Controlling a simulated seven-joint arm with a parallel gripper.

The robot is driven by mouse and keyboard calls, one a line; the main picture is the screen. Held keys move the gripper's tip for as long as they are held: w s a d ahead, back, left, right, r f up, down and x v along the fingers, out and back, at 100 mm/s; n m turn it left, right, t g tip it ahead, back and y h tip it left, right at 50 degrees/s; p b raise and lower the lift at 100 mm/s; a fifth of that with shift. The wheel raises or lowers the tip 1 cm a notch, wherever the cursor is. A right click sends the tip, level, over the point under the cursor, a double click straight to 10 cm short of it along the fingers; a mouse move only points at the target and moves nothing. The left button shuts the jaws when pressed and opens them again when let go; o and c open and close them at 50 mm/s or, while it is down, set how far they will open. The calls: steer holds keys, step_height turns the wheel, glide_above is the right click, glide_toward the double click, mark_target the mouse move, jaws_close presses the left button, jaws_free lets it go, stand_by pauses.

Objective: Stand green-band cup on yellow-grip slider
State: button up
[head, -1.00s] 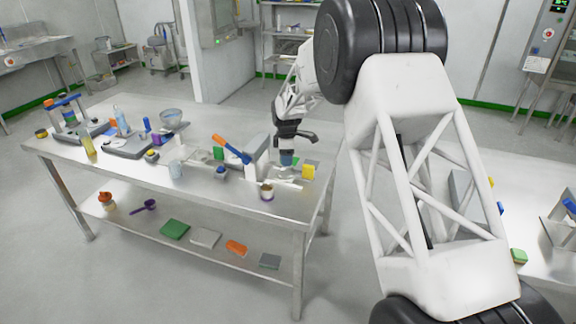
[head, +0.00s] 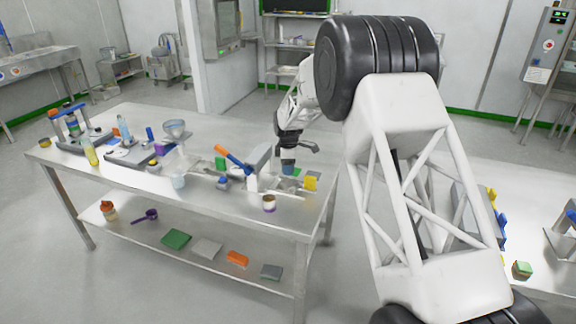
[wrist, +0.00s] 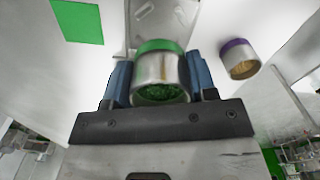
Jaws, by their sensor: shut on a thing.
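My gripper (wrist: 160,64) is shut on the green-band cup (wrist: 160,78), with one blue finger on each side. The cup is metallic with a green band at its rim and green granules inside. In the head view my gripper (head: 288,168) is low over the right end of the table, where the cup is mostly hidden by the blue fingers. The yellow grip (head: 310,183) of the slider is just right of my gripper. A grey plate-like part (wrist: 150,22) lies beyond the cup in the wrist view. I cannot tell whether the cup touches it.
A purple-band cup (head: 269,203) with tan contents stands near the front edge; it also shows in the wrist view (wrist: 238,60). A device with an orange-and-blue lever (head: 233,158) is left of my gripper. Several items crowd the table's left; coloured blocks lie on the lower shelf (head: 200,226).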

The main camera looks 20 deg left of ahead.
mark_target(288, 184)
steer(key=shift+f, duration=2.1)
steer(key=shift+f, duration=0.8)
stand_by(1.0)
